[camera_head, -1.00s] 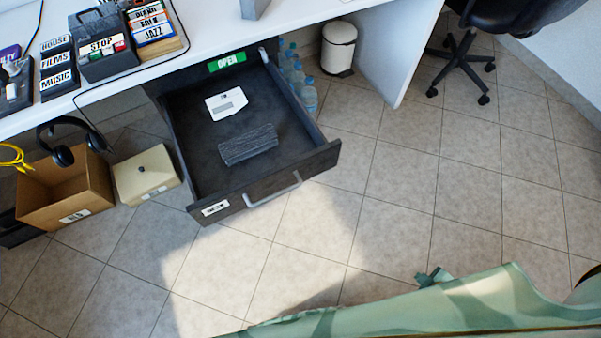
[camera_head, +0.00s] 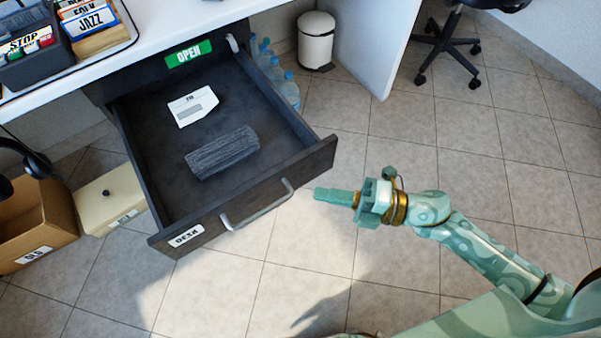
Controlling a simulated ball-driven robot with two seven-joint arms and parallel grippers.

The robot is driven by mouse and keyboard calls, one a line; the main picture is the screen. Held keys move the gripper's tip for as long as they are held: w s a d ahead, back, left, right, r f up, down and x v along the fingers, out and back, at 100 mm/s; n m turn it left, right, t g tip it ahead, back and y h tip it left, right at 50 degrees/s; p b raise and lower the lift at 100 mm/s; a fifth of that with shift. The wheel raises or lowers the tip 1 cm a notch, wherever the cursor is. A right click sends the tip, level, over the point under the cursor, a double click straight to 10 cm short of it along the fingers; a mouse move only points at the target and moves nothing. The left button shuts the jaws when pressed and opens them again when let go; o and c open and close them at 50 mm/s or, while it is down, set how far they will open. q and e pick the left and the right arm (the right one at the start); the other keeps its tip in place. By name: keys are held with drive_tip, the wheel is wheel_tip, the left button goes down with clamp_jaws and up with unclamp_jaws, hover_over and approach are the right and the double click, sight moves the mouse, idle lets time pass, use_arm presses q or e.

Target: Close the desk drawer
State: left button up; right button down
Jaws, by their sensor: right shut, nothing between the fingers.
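The dark desk drawer (camera_head: 140,168) is pulled far out under the white desk. Its front panel carries a metal bar handle (camera_head: 258,208) and a small white label. Inside lie a white card or envelope (camera_head: 193,106) and a dark grey ribbed block (camera_head: 222,152). My right gripper (camera_head: 318,194) is shut and empty, to the right of the handle and apart from it, pointing left. My left gripper is out of view.
A green OPEN sign (camera_head: 188,54) is above the drawer. Water bottles (camera_head: 285,86) and a white bin (camera_head: 316,42) stand right of it. A cardboard box (camera_head: 35,225) and a cream box (camera_head: 112,198) are at left. Tiled floor in front is clear.

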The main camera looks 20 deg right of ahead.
sight(280, 172)
drive_tip(key=w+a, duration=0.1)
drive_tip(key=w, duration=0.1)
drive_tip(key=w+a+b, duration=0.1)
drive_tip(key=w+a, duration=0.1)
drive_tip(key=shift+w+a+f, duration=0.1)
drive_tip(key=shift+w+a, duration=0.1)
drive_tip(key=shift+a, duration=0.05)
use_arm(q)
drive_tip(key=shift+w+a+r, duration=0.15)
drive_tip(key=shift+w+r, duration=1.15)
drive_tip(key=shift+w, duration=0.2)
use_arm(e)
drive_tip(key=shift+w+a, duration=0.15)
drive_tip(key=shift+w, duration=0.4)
drive_tip(key=shift+w, duration=0.1)
